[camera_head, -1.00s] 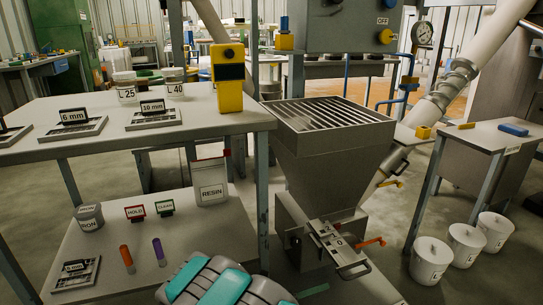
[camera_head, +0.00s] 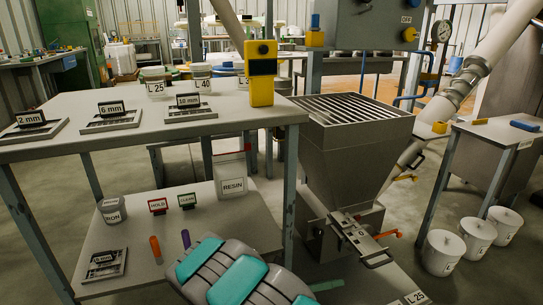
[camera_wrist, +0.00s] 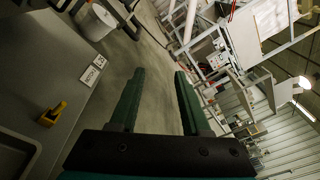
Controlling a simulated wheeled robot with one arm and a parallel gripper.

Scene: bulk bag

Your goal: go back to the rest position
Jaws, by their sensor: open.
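My gripper (camera_wrist: 158,98) shows in the wrist view with its two dark green fingers apart and nothing between them. Behind the fingers are bare floor and, farther off, racks and the corrugated wall.
A two-level table (camera_head: 70,148) at left carries sieve plates, jars and a yellow device (camera_head: 261,80); a resin bag (camera_head: 232,178) stands below. A grated hopper (camera_head: 350,135) is at centre. White buckets (camera_head: 442,252) stand at right beside a side table (camera_head: 492,135). Open floor lies between.

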